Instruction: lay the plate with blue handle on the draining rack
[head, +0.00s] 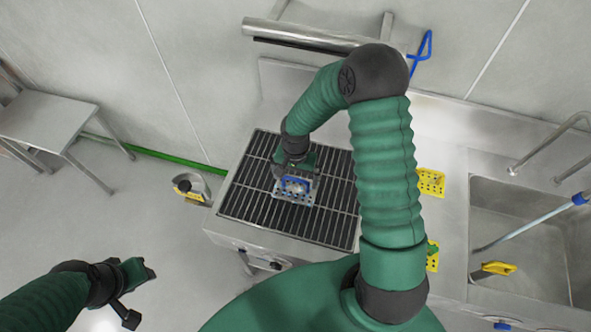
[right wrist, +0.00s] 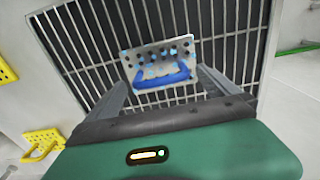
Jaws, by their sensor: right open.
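The perforated metal plate with blue handle (head: 305,197) lies on the bars of the dark draining rack (head: 240,198), near its middle. In the right wrist view the plate (right wrist: 160,52) shows its holes and its blue handle, with rack bars (right wrist: 90,45) all around it. My right gripper (head: 296,180) is just above the plate. Its two fingers are spread on either side of the handle (right wrist: 163,88), with gaps between them and it. My left gripper (head: 138,288) hangs over the floor at lower left, far from the rack; its jaw opening is unclear.
Yellow perforated plates (head: 431,182) lie on the steel counter right of the rack, partly behind my right arm. The sink (head: 525,235) at right holds a yellow-handled item (head: 497,268) and a blue-ended rod (head: 535,225). A side table (head: 45,115) stands at far left.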

